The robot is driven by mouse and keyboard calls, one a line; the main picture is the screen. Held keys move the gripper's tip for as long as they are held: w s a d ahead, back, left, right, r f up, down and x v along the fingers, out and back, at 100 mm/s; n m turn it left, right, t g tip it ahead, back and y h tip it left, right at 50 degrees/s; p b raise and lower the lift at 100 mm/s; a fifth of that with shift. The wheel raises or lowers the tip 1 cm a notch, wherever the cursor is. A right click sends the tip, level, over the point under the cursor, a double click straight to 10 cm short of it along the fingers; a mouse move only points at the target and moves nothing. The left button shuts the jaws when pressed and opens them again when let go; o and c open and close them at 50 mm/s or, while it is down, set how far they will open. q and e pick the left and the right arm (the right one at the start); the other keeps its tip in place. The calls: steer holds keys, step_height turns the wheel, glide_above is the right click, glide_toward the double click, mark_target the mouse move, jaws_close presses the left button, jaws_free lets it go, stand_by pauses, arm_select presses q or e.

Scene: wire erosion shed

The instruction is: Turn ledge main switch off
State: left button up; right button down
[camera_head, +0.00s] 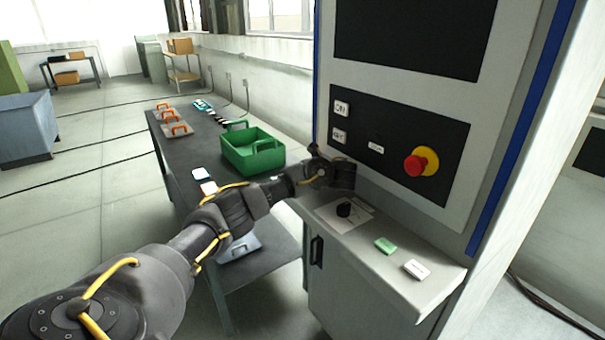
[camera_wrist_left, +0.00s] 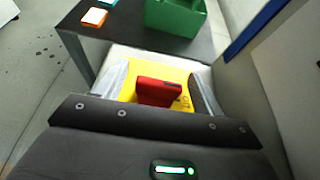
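The ledge main switch shows in the left wrist view as a red handle (camera_wrist_left: 158,92) on a yellow plate (camera_wrist_left: 126,92). My left gripper (camera_head: 342,176) is over the back left part of the grey machine ledge (camera_head: 400,292) and hides the switch in the head view. In the left wrist view its two fingers stand apart, one on each side of the red handle, with yellow plate showing between. The gripper is open; I see no contact with the handle. My right gripper is in neither view.
A black knob (camera_head: 343,209), a green block (camera_head: 385,245) and a white block (camera_head: 417,269) are on the ledge. The upright panel above has a red emergency button (camera_head: 414,165) and white buttons. A dark table (camera_head: 183,152) with a green crate (camera_head: 252,158) stands left.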

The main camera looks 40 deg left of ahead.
arm_select(q)
steer(key=v, duration=0.5)
steer(key=shift+d+f+b, duration=0.1)
steer(key=shift+f+b, duration=0.1)
steer(key=shift+b, duration=0.1)
steer(key=shift+s+d+r+p, duration=0.1)
steer(key=shift+d+r+p, duration=0.15)
steer(key=shift+r+p, duration=0.3)
steer(key=shift+s+d+r+p, duration=0.1)
steer(key=shift+d+r+p, duration=0.2)
steer(key=shift+p, duration=0.3)
steer(key=p+v, duration=0.3)
steer(key=p, duration=0.3)
steer(key=shift+d, duration=0.25)
steer(key=shift+s+d+f+p, duration=0.15)
steer(key=shift+d+p, duration=0.25)
steer(key=shift+p, duration=0.2)
